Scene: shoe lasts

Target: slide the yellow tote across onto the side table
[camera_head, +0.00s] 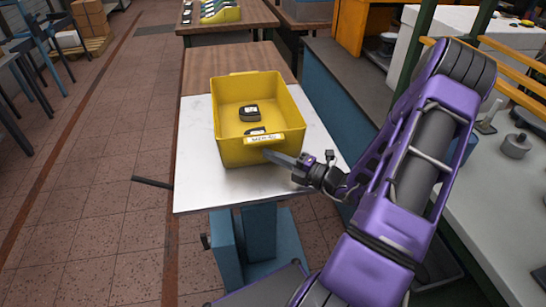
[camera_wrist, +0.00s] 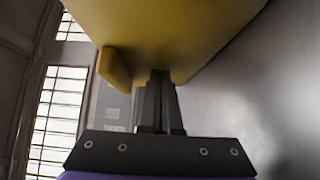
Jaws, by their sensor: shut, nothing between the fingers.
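The yellow tote (camera_head: 229,152) stands upright on a white-topped stand (camera_head: 200,190) with a blue base. It has a pale label on its near wall and a few dark objects inside. A brown wooden tabletop (camera_head: 195,70) adjoins the far edge of the white top; I cannot tell if the tote's base crosses the seam. My gripper (camera_head: 268,153) is shut and empty, its tips at the tote's near wall just below the label. In the wrist view, the closed fingers (camera_wrist: 160,75) meet the underside or lower wall of the tote (camera_wrist: 180,25); contact is likely but not certain.
A long grey-topped bench (camera_head: 480,205) runs along the right. Another wooden table (camera_head: 235,15) with a yellow-green rack stands beyond. A dark handle (camera_head: 152,182) sticks out left of the stand. Tiled floor (camera_head: 90,190) on the left is open.

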